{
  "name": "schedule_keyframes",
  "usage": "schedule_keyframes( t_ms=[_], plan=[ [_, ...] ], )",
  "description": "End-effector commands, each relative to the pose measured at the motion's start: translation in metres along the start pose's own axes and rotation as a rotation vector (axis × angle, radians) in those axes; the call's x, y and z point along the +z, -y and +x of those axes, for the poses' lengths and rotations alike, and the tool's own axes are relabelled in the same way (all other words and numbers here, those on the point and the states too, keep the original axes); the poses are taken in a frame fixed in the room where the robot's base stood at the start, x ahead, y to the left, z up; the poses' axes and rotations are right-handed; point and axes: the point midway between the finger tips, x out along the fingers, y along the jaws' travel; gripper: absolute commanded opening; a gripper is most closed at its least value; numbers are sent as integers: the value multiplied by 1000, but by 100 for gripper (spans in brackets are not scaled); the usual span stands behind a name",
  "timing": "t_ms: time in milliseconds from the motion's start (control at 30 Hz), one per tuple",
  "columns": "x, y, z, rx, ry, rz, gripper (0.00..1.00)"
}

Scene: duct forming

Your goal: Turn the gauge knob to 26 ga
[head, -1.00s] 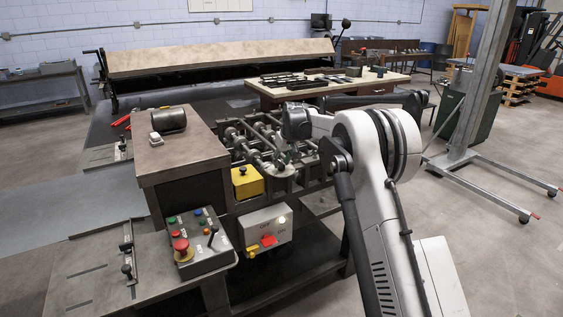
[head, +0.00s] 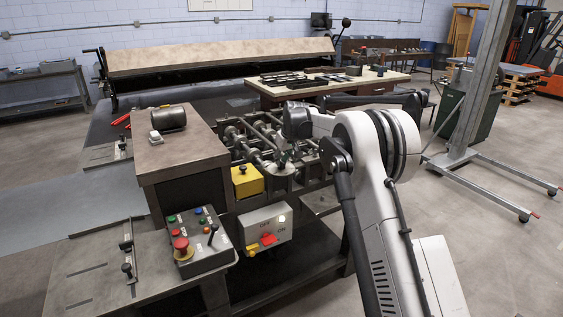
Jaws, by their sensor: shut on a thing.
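The forming machine (head: 262,130), with rows of rollers and shafts, stands at the middle of the head view. My gripper (head: 283,160) is small and dark, pointing down at the machine's near end plate, right of the yellow box. It is shut on the gauge knob there. The knob is hidden by the gripper and too small to make out, and its scale marks cannot be read, so its setting cannot be told.
A yellow box (head: 247,181) and a grey switch box (head: 266,230) with a red paddle sit on the machine's near side. A control panel (head: 200,243) with an emergency stop is at the lower left. A worktable (head: 392,78) with tools stands behind my arm.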

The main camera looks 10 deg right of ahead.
Motion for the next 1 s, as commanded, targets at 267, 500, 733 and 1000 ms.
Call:
schedule_keyframes(
  t_ms=[267,500,733,1000],
  plan=[
    [1,-2,2,-65,0,-154,0],
    [0,-2,2,-150,0,-361,0],
    [-1,-3,0,-233,0,-560,0],
    [-2,-3,0,-314,0,-758,0]
  ],
)
